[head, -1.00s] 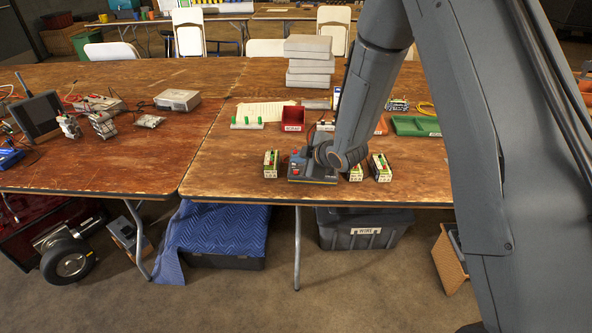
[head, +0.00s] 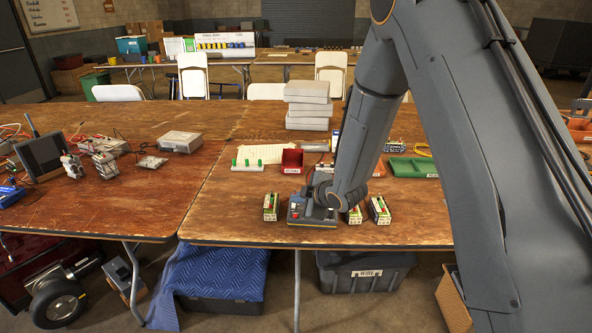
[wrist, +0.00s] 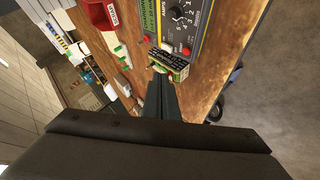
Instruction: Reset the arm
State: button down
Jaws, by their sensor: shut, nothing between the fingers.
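My gripper (wrist: 161,92) shows in the wrist view as two dark fingers, closed together and empty. Their tips are close to a green-and-white battery pack (wrist: 170,65); I cannot tell whether they touch it. In the head view my arm reaches down to the charger (head: 308,212), a dark box with red buttons near the table's front edge. There the arm's end partly covers the charger, and the fingers cannot be made out clearly. The charger's dial and green screen show in the wrist view (wrist: 187,20).
Battery packs stand left (head: 271,207) and right (head: 378,210) of the charger. Behind are a red bin (head: 292,161), a green-pegged rack (head: 247,165), a green tray (head: 412,167) and stacked grey boxes (head: 307,106). The table (head: 225,205) is clear at front left.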

jog(key=s+d+r+m+g+h, duration=0.1)
jog(key=s+d+r+m+h, duration=0.35)
jog(key=d, duration=0.45)
jog(key=s+d+r+m+g, duration=0.1)
jog(key=s+d+m+g, duration=0.1)
jog(key=s, duration=0.7)
jog(key=s+d+r+m+g+h, duration=0.1)
jog(key=s+d+m, duration=0.3)
jog(key=s, duration=0.5)
jog(key=s+d+r+m+g, duration=0.3)
jog(key=s+d+m, duration=0.1)
jog(key=s+m, duration=0.3)
jog(key=shift+s+g, duration=0.3)
jog(key=shift+s, duration=0.7)
jog(key=shift+h, duration=0.25)
